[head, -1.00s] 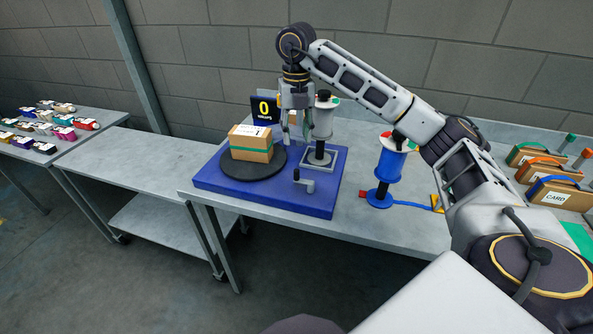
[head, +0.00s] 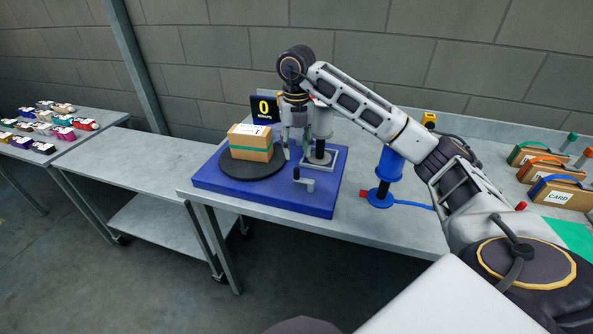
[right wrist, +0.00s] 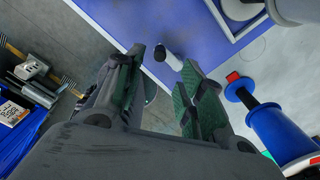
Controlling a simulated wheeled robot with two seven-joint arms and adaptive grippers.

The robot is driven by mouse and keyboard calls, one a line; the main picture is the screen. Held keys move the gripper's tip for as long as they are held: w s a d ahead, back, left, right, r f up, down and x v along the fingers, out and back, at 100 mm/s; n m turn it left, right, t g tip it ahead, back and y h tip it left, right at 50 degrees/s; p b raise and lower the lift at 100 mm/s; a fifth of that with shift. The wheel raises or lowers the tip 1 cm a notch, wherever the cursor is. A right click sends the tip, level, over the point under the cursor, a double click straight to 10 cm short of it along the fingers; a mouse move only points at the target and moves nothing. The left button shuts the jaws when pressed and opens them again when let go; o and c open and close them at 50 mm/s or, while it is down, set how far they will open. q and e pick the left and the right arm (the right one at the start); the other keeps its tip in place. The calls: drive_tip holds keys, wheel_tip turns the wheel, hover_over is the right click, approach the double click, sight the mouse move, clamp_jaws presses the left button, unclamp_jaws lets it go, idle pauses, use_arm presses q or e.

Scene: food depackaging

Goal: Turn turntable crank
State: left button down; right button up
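The turntable is a blue base (head: 230,190) with a round dark plate (head: 237,168) on top. A cardboard box (head: 250,143) with a green band and a white label sits on the plate. The crank (head: 304,180), a small grey arm with a dark upright knob, is at the base's front right. My right gripper (head: 294,148) hangs above the base, behind the crank in the picture. In the right wrist view my gripper (right wrist: 160,85) is open and empty, with the crank knob (right wrist: 171,60) beyond the fingertips, apart from them. My left gripper is not in view.
A dark display (head: 264,108) showing a yellow 0 stands behind. A post (head: 320,150) on a square plate is close to my right gripper. Several card holders (head: 555,190) are at far right. A side table (head: 130,160) is bare.

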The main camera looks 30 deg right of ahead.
sight(296, 168)
drive_tip(key=shift+f, duration=4.25)
clamp_jaws()
